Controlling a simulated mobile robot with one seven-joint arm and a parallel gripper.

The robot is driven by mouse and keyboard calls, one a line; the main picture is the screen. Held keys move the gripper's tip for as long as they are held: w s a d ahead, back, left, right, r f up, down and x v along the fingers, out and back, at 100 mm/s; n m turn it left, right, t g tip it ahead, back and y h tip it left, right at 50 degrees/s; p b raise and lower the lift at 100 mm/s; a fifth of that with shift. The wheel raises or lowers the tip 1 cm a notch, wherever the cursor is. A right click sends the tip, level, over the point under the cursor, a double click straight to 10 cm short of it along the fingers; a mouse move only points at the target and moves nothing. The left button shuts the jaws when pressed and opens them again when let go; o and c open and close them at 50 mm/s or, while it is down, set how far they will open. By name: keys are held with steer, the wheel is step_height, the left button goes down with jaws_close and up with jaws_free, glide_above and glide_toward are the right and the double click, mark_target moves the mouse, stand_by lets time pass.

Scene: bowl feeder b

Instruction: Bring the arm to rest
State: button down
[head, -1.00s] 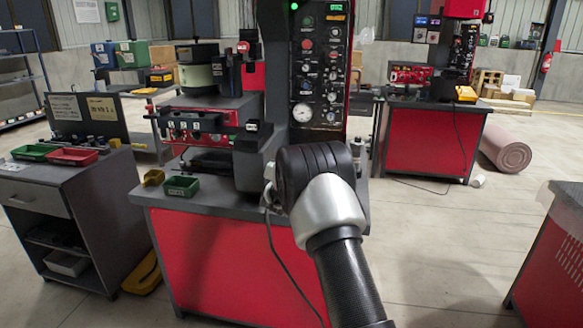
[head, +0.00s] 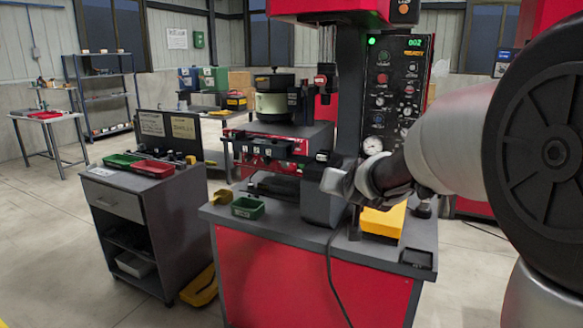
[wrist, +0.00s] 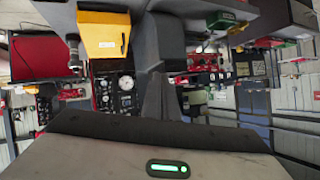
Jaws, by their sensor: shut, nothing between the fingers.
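My arm reaches in from the right edge of the head view, in front of the bowl feeder station, with its silver and black far end above the bench (head: 290,226). My gripper (wrist: 158,92) shows in the wrist view as dark fingers held together, with nothing seen between them. Its pale body with a green light fills the bottom of that view. A yellow bin (head: 383,221) stands on the bench just below the arm's end; it also shows at the top of the wrist view (wrist: 105,36). The wrist picture looks turned over, with the bench at the top.
The bowl feeder (head: 275,98) and the control panel (head: 392,92) stand behind the arm. A small green bin (head: 248,208) is on the bench's left. A grey cart (head: 150,210) with green and red trays stands left. Open floor lies at the far left.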

steer(key=s+f+n+g, duration=0.2)
steer(key=s+g, duration=0.1)
steer(key=s, duration=1.4)
steer(key=s+f+n+g, duration=0.15)
steer(key=s+g, duration=0.25)
steer(key=s, duration=1.3)
step_height(320, 180, up, 19)
steer(key=s+d+p, duration=0.1)
steer(key=p, duration=1.9)
steer(key=shift+s+f, duration=0.2)
steer(key=shift+s, duration=0.05)
